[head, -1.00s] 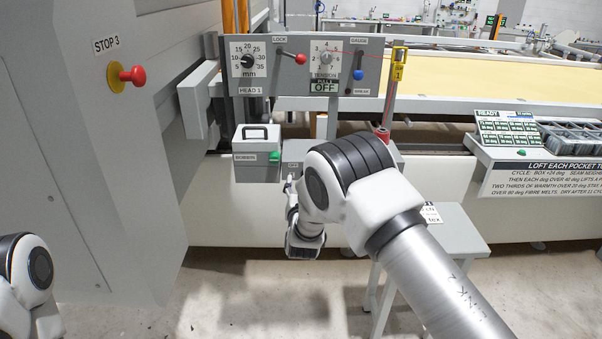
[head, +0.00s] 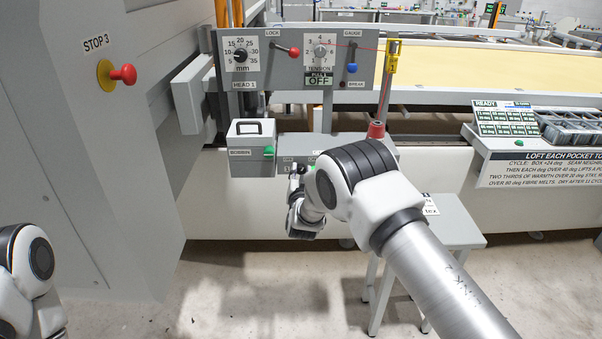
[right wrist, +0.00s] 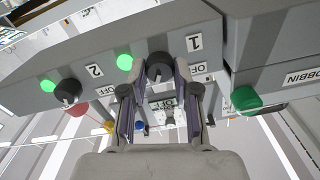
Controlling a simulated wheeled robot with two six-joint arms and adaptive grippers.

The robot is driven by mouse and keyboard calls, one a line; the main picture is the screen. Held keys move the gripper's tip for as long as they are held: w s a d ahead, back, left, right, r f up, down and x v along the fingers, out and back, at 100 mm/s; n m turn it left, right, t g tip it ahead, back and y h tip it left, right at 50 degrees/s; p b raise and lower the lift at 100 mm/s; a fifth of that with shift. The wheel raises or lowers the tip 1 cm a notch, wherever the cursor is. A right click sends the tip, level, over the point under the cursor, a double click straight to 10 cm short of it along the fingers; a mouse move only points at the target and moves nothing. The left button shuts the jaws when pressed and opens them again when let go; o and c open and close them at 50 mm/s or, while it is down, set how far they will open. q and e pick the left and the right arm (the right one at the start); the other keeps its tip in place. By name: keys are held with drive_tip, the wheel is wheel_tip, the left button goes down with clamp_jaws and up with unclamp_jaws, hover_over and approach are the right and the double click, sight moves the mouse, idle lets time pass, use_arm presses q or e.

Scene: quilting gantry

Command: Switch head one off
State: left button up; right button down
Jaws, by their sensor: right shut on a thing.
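The head-one switch is a dark round knob (right wrist: 159,66) beside the label "1" (right wrist: 194,42) on a grey switch box, upside down in the right wrist view. My right gripper (right wrist: 160,84) has its two fingers on either side of this knob and is shut on it. A green lamp (right wrist: 125,62) next to the knob is lit. In the head view my right gripper (head: 297,178) is at the small grey switch box (head: 292,146), partly hidden by my arm. My left gripper is out of view; only part of my left arm shows.
A second knob (right wrist: 68,91) with its own lit green lamp (right wrist: 48,86) sits by label "2". The bobbin box (head: 252,163) stands left of the switch box. Above is the head 1 panel (head: 265,72). A grey stool (head: 455,225) stands to the right.

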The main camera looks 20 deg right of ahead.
drive_tip(key=n+b, duration=0.3)
drive_tip(key=shift+w, duration=0.1)
drive_tip(key=n+b, duration=0.1)
drive_tip(key=n, duration=0.1)
drive_tip(key=shift+a+n+b, duration=0.1)
drive_tip(key=shift+n+b, duration=0.2)
drive_tip(key=shift+b, duration=0.05)
drive_tip(key=n+b, duration=0.1)
drive_tip(key=n, duration=0.2)
drive_tip(key=shift+r+n+b, duration=0.1)
drive_tip(key=shift+n+b, duration=0.55)
drive_tip(key=shift+n, duration=0.95)
drive_tip(key=shift+r, duration=0.1)
drive_tip(key=c, duration=0.9)
unclamp_jaws()
drive_tip(key=shift+o, duration=0.2)
drive_tip(key=shift+f, duration=0.2)
